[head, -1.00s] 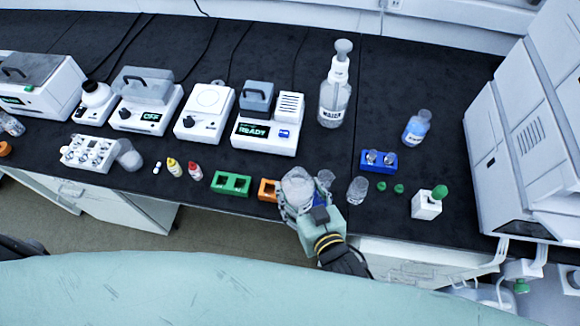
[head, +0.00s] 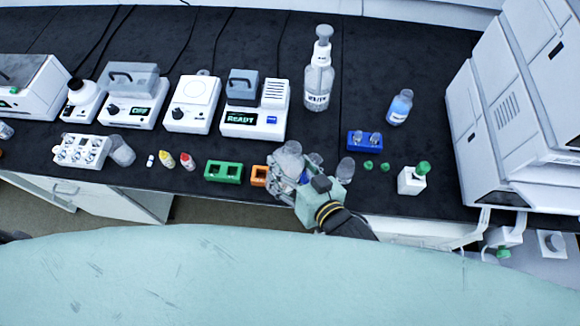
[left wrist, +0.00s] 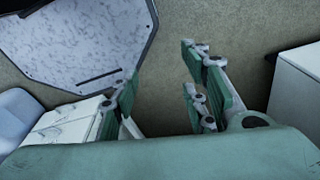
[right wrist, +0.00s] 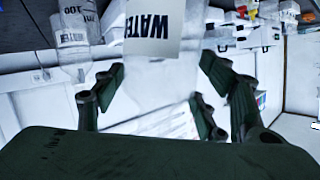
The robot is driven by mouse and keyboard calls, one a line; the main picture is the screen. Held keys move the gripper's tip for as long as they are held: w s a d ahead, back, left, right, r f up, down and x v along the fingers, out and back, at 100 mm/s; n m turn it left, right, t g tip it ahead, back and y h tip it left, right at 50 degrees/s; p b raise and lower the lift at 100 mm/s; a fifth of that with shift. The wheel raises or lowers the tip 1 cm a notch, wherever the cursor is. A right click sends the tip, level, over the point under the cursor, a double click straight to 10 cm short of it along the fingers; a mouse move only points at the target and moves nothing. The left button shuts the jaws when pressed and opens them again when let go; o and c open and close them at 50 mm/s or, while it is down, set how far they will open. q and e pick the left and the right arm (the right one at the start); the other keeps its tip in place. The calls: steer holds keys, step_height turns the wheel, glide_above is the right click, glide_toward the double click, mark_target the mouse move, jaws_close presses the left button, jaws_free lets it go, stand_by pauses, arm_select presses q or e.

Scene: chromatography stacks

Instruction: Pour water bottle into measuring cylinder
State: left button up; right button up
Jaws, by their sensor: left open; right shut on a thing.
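My right gripper (head: 300,177) is shut on a clear bottle with a WATER label at the bench's front edge. The bottle (right wrist: 150,30) fills the top middle of the right wrist view, between the fingers (right wrist: 160,100). Beside it at left is a clear vessel marked 100 ml (right wrist: 85,12), perhaps the measuring cylinder. In the head view a clear glass vessel (head: 345,170) stands just right of the gripper, and another (head: 315,160) is partly hidden by it. I cannot tell which is the cylinder. My left gripper (left wrist: 160,95) is open and empty above the floor.
An orange block (head: 259,176) and a green rack (head: 223,171) sit left of the gripper. A large white instrument (head: 500,130) bounds the right.

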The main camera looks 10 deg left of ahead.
steer(key=shift+w+d+r+m+y, duration=0.1)
steer(key=shift+r+m+y, duration=0.1)
steer(key=shift+r, duration=0.3)
steer(key=shift+w+d+r+m+y, duration=0.1)
steer(key=shift+r+m, duration=0.1)
steer(key=shift+r, duration=0.25)
steer(key=shift+w+d, duration=0.1)
steer(key=shift+r, duration=0.1)
steer(key=shift+p, duration=0.5)
arm_select(q)
steer(key=shift+s+r, duration=0.55)
steer(key=shift+s, duration=0.1)
steer(key=shift+r, duration=0.15)
arm_select(e)
steer(key=shift+r, duration=0.1)
steer(key=shift+r+m, duration=0.1)
steer(key=shift+m, duration=0.2)
arm_select(q)
steer(key=shift+d+r+p, duration=0.15)
steer(key=shift+p, duration=0.15)
arm_select(e)
steer(key=shift+d, duration=0.1)
arm_select(q)
steer(key=shift+w, duration=0.1)
